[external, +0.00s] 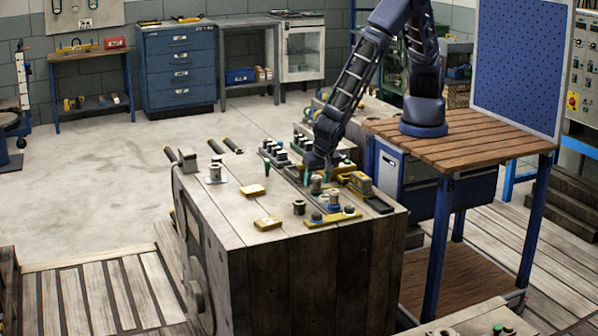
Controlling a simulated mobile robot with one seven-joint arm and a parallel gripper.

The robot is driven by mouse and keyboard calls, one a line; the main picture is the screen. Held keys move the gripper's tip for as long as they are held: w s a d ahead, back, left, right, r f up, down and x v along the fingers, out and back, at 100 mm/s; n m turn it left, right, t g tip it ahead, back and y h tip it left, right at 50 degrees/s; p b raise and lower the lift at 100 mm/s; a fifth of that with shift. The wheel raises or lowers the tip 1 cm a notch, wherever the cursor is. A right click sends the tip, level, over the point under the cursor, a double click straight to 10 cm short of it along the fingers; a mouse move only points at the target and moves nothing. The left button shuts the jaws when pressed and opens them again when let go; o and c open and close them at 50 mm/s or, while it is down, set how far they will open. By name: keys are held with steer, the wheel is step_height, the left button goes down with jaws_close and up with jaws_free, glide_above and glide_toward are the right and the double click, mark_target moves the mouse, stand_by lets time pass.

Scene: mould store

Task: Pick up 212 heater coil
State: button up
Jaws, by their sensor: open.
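My gripper (319,174) points down over the wooden bench block (235,225), its greenish fingertips apart. A small metal cylinder (316,185) stands just below and between the fingertips; I cannot tell whether they touch it. Other coil-like cylinders stand nearby: one near the front (299,207), one on a yellow-edged plate (333,199), and one on a pale plate at the left (214,174). No number is legible, so I cannot tell which piece is the 212 heater coil. The arm hides part of the bench behind the gripper.
The wooden-topped table (480,140) is at right. The bench's front left is mostly clear.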

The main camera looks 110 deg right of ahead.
jaws_close()
steer(key=shift+r, duration=0.1)
